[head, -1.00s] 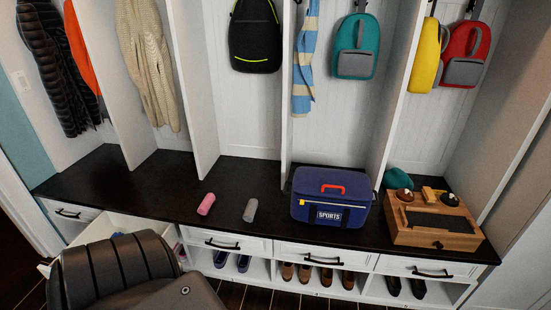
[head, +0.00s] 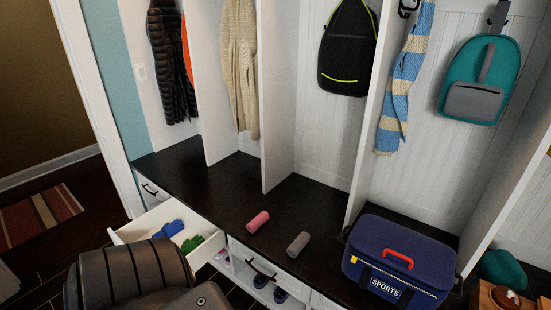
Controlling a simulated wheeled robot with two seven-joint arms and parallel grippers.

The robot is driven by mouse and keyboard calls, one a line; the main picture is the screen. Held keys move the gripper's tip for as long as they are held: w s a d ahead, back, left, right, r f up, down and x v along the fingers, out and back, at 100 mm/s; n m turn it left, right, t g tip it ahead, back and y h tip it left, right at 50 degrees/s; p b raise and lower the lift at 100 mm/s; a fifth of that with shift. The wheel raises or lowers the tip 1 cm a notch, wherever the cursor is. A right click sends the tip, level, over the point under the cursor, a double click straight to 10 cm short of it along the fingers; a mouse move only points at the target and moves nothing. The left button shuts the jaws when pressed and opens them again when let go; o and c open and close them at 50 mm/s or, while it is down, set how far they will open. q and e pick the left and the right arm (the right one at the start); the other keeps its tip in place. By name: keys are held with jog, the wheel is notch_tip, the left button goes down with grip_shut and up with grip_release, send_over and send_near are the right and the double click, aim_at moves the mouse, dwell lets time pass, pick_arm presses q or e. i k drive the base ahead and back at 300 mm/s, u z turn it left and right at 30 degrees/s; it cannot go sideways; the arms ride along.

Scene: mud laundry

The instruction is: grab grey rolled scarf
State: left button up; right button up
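The grey rolled scarf (head: 299,243) lies on the black bench top (head: 222,192) near its front edge, in the middle of the head view. A pink rolled scarf (head: 258,222) lies to its left, a short gap away. A blue sports bag (head: 400,258) stands to its right. A dark, bulky part of mine fills the lower left of the view. No gripper fingers show in the head view, so neither gripper can be placed against the grey scarf. Nothing covers the grey scarf.
An open white drawer (head: 133,232) with blue gloves (head: 168,229) and green gloves (head: 192,243) juts out below the bench at left. White cubby dividers rise from the bench. A wooden box (head: 487,302) and a teal item (head: 503,268) are at lower right. Bare bench lies behind the scarves.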

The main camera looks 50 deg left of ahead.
aim_at(303, 239)
jog(key=u, duration=0.65)
jog(key=i, duration=0.55)
jog(key=u, duration=0.6)
